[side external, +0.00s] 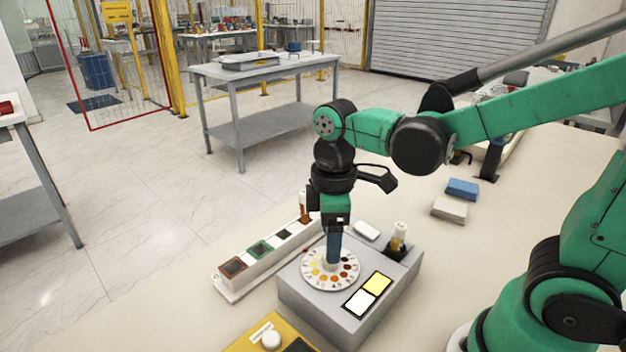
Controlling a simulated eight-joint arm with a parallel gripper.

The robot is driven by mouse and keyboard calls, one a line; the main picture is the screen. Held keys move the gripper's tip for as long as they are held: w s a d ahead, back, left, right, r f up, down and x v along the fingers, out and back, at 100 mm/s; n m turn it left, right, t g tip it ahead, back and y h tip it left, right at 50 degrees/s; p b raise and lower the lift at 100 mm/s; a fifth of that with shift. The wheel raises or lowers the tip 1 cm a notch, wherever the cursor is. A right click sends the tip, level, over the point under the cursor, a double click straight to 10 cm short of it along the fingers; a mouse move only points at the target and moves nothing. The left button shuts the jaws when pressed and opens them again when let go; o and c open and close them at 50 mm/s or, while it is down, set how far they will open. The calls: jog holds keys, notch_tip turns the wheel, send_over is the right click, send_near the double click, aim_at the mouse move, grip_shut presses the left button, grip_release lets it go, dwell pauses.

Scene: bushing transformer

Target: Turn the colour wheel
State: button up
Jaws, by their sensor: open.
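The colour wheel (317,279) is a pale disc with coloured dots around it, set on top of a grey box (310,306) at the table's front. My gripper (333,260) points straight down over the middle of the wheel, with its blue-grey fingers at the wheel's hub. The hub is mostly hidden behind the fingers. I cannot tell whether the fingers touch it. The gripper is open.
Beside the wheel, the box carries a yellow and white panel (368,294) and a white-topped bottle (399,236). A long tray (240,281) with coloured squares lies behind left. A yellow plate (247,342) with a white knob is in front. Blue and cream blocks (462,189) lie right.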

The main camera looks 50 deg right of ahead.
jog(key=shift+f, duration=1.8)
grip_shut()
